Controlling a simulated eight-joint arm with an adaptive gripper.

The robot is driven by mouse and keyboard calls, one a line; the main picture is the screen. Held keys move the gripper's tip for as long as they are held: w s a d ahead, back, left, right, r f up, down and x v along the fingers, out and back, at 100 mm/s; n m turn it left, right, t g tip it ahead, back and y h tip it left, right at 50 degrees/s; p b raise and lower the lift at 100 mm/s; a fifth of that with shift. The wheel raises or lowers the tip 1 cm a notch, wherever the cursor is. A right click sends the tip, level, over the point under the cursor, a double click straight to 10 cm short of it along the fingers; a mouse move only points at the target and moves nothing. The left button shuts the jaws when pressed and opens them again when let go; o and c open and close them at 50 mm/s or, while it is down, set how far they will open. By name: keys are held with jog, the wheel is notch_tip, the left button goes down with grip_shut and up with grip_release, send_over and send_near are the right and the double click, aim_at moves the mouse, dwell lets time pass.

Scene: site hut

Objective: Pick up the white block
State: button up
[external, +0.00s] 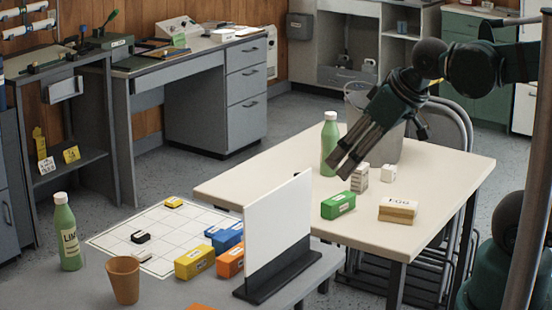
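A green bottle (330,143) stands behind the fingers, and a grey bin (361,97) is beyond it. A tan-and-white labelled block (398,210) lies at the right. A white upright panel (278,222) stands in front, by several coloured blocks. The table's right end is clear.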

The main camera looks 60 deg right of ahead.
dwell(0.8)
jog(key=w+d+r+m+g+h+p, duration=0.1)
jog(key=w+d+m, duration=0.2)
jog(key=w+d, duration=0.3)
jog(key=w+d+r+m+g, duration=0.1)
jog(key=w+d+r+m, duration=0.1)
jog(key=w+d, duration=0.45)
jog(key=m+g+y+p, duration=0.1)
jog(key=m+g+p, duration=0.3)
jog(key=m, duration=0.8)
send_over(389, 167)
jog(key=b, duration=0.2)
jog(key=shift+g, duration=0.6)
jog(key=f, duration=2.3)
jog(key=shift+w+a, duration=0.15)
jog(key=shift+a, duration=0.15)
jog(key=shift+d+f, duration=0.4)
jog(key=shift+f, duration=0.1)
jog(key=shift+f, duration=1.2)
